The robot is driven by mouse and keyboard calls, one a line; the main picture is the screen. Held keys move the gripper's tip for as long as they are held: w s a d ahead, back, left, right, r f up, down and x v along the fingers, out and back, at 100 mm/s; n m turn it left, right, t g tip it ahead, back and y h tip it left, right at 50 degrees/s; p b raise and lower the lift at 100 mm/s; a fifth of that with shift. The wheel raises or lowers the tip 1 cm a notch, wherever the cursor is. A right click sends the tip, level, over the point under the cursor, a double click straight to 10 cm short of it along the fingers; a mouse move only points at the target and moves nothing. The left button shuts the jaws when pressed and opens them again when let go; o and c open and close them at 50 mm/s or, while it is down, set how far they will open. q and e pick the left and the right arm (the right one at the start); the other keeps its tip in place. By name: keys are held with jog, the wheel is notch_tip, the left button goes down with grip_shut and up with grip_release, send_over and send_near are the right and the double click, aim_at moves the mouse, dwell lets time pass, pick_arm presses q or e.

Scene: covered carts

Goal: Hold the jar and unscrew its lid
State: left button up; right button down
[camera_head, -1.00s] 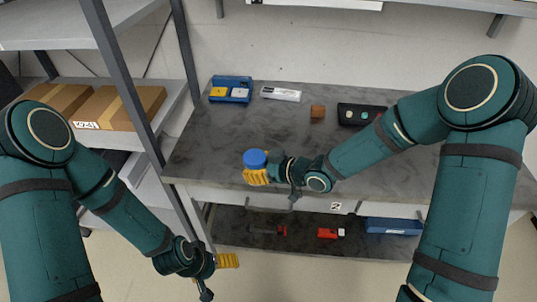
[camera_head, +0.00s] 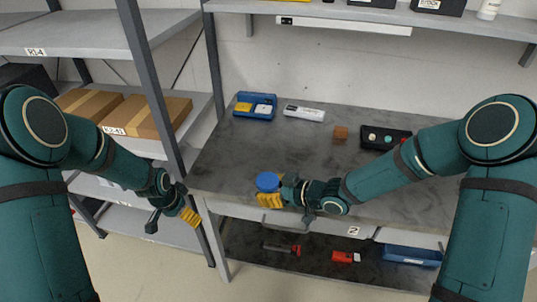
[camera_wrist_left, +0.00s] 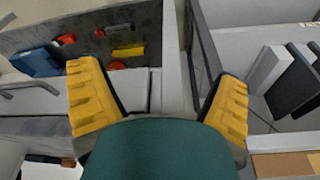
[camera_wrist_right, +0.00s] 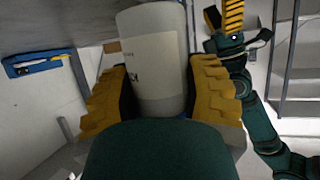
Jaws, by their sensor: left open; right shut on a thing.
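The jar's blue lid (camera_head: 268,181) shows in the head view, facing up, above the worktable's front edge. My right gripper (camera_head: 271,200) is shut on the jar body, below the lid. I cannot tell whether the jar touches the table. My left gripper (camera_head: 190,216) is open and empty, left of the jar and lower in the head view, in front of the shelf rack. Its spread yellow fingers (camera_wrist_left: 158,78) have nothing between them.
The worktable (camera_head: 230,165) holds a blue bin (camera_head: 256,106), a white box (camera_head: 304,113), a brown block (camera_head: 340,133) and a black tray (camera_head: 376,137) at the back. A lower shelf holds red items and a blue bin (camera_head: 411,256). A rack post (camera_head: 150,80) stands left.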

pick_arm(q)
jog(key=w+r+m, duration=0.4)
jog(key=r+m, duration=0.1)
jog(key=r, duration=0.1)
notch_tip(320, 180, up, 16)
jog(key=m+g+y, duration=0.1)
jog(key=m+g, duration=0.1)
jog(key=m, duration=1.6)
send_over(269, 179)
jog(key=shift+a+r, duration=0.1)
jog(key=shift+s+f+m, duration=0.1)
jog(key=shift+f+m, duration=0.1)
jog(key=shift+m, duration=0.1)
notch_tip(269, 179, down, 7)
jog(key=shift+f, duration=0.2)
jog(key=c, duration=1.4)
jog(key=shift+o, duration=0.2)
